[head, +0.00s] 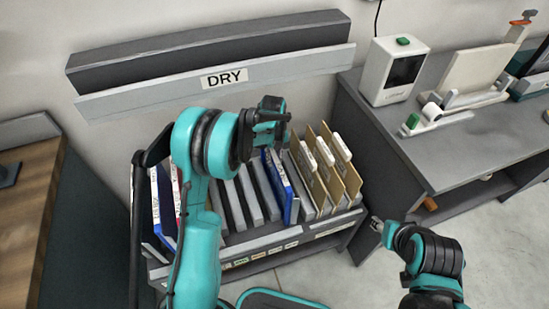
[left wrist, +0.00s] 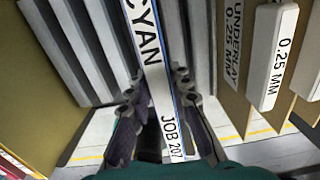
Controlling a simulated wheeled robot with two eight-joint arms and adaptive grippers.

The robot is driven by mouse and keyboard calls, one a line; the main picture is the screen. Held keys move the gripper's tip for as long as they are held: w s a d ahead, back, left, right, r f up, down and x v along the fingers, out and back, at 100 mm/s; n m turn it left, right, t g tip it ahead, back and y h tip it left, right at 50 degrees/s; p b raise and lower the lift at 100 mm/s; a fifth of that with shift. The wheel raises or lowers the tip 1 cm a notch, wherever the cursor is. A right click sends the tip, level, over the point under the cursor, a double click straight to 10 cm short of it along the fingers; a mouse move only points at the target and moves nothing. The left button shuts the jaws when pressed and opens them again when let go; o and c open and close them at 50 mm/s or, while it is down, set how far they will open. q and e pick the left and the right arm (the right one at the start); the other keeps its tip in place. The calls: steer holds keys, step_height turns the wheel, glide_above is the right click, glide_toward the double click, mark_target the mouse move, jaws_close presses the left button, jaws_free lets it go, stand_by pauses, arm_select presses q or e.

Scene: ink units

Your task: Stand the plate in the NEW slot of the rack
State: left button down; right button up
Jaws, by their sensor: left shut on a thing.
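A thin plate with blue edges and a white label reading CYAN JOB 207 (left wrist: 153,75) sits between the fingers of my left gripper (left wrist: 158,85) in the left wrist view. The left gripper is shut on it. In the head view my left gripper (head: 269,120) is above the rack (head: 300,238), and a blue plate (head: 284,188) with a white-labelled edge stands just below it, seemingly the same one. The slot labels on the rack front are too small to read. My right gripper (head: 378,227) is small at the lower right, apart from the rack; its jaws are unclear.
Grey plates (head: 249,195) stand left of the blue plate, and tan boards (head: 335,170) labelled UNDERLAY stand to its right. Binders (head: 163,205) fill the rack's left end. A grey DRY ledge (head: 215,80) is on the wall behind. A desk (head: 440,155) carries a white device (head: 393,72).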

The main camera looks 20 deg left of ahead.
arm_select(q)
steer(key=shift+f+b, duration=0.3)
steer(key=shift+b, duration=0.05)
stand_by(0.5)
steer(key=c, duration=1.3)
jaws_free()
step_height(320, 180, up, 12)
steer(key=shift+s+r, duration=0.1)
step_height(320, 180, up, 5)
steer(key=p, duration=0.4)
